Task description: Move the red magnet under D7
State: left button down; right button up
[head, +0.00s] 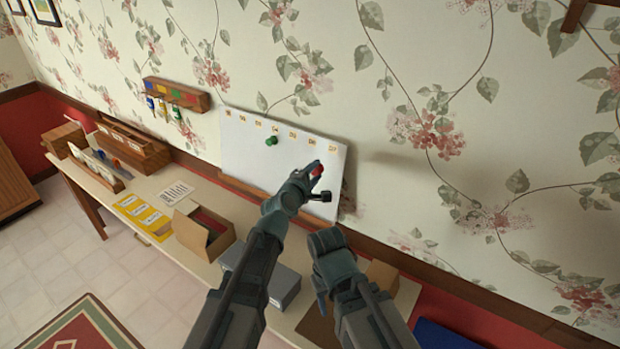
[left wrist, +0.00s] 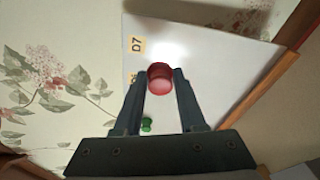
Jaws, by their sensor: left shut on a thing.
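The whiteboard (head: 240,150) leans at the wall with a row of labels along its top. The D7 label (head: 333,149) is at its right end and also shows in the left wrist view (left wrist: 137,46). My left gripper (head: 312,171) is shut on the red magnet (head: 317,168), in front of the board's right part, below and a little left of D7 in the head view. The magnet sits between both fingertips in the left wrist view (left wrist: 160,78). I cannot tell whether it touches the board. My right gripper (head: 329,241) is low, near the table; its jaws are not clear.
A green magnet (head: 271,141) is on the board, left of the red one. A wooden rack (head: 176,94) with hanging coloured items is on the wall. The table holds an open cardboard box (head: 203,233), a yellow card strip (head: 143,214) and a grey box (head: 283,285).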

aim_at(330, 160)
pick_arm(q)
jog(key=shift+s+d+b+x, duration=0.1)
jog(key=shift+d+b+x, duration=0.1)
jog(key=shift+x, duration=0.8)
jog(key=shift+s+d+b+x, duration=0.1)
jog(key=shift+d+b+x, duration=0.1)
jog(key=shift+x, duration=0.8)
jog(key=shift+d+b+x, duration=0.15)
jog(key=shift+b+x, duration=0.05)
jog(key=shift+x, duration=0.75)
jog(key=shift+w+d, duration=0.25)
jog(key=shift+w, duration=0.05)
grip_release()
jog(key=shift+s+a+r, duration=0.1)
jog(key=shift+s, duration=0.05)
jog(key=shift+p+v, duration=0.75)
jog(key=shift+v, duration=2.65)
